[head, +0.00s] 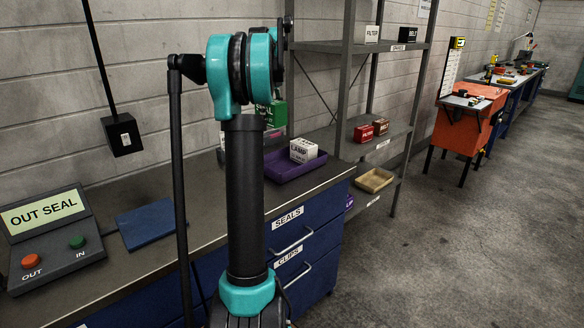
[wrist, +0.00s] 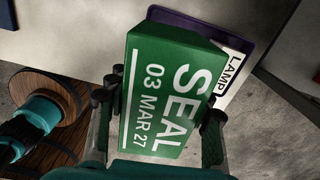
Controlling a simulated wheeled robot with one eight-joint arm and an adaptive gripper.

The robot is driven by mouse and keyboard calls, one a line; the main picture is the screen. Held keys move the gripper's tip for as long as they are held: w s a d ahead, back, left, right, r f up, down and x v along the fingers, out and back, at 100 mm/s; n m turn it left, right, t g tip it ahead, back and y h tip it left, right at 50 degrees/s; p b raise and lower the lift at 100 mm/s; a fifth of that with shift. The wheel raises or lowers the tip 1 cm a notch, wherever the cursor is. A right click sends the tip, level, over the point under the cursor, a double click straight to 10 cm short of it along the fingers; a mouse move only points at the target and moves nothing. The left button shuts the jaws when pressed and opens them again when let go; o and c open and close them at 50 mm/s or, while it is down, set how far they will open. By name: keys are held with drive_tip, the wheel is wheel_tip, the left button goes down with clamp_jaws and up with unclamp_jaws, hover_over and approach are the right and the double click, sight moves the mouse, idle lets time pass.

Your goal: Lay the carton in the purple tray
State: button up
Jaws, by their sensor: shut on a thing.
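A green carton (head: 278,114) marked SEAL is held above the bench, partly behind my arm in the head view. In the wrist view the carton (wrist: 160,90) fills the middle, its label reading SEAL 03 MAR 27. My gripper (wrist: 161,108) is shut on it, one finger on each side. The purple tray (head: 292,173) lies on the bench below, its left part hidden by my arm. Its rim (wrist: 182,18) shows past the carton in the wrist view. A white LAMP carton (head: 304,150) sits in the tray, partly hidden by the green carton in the wrist view.
A sloped OUT SEAL panel (head: 45,222) with two buttons and a blue mat (head: 148,224) are on the bench's left. A metal shelf rack (head: 345,90) stands right of the tray, holding small cartons and a tan tray (head: 374,181).

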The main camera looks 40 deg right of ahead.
sight(280, 171)
drive_tip(key=shift+s+d+f+m, duration=0.1)
drive_tip(key=shift+s+d+m, duration=0.15)
drive_tip(key=shift+d, duration=0.35)
drive_tip(key=shift+s+d+f+m, duration=0.15)
drive_tip(key=shift+s+d, duration=0.2)
drive_tip(key=shift+d, duration=0.2)
wheel_tip(280, 171, down, 20)
drive_tip(key=shift+s+d+r, duration=0.1)
drive_tip(key=shift+r, duration=0.05)
drive_tip(key=o, duration=1.4)
drive_tip(key=shift+c, duration=0.2)
wheel_tip(280, 171, up, 12)
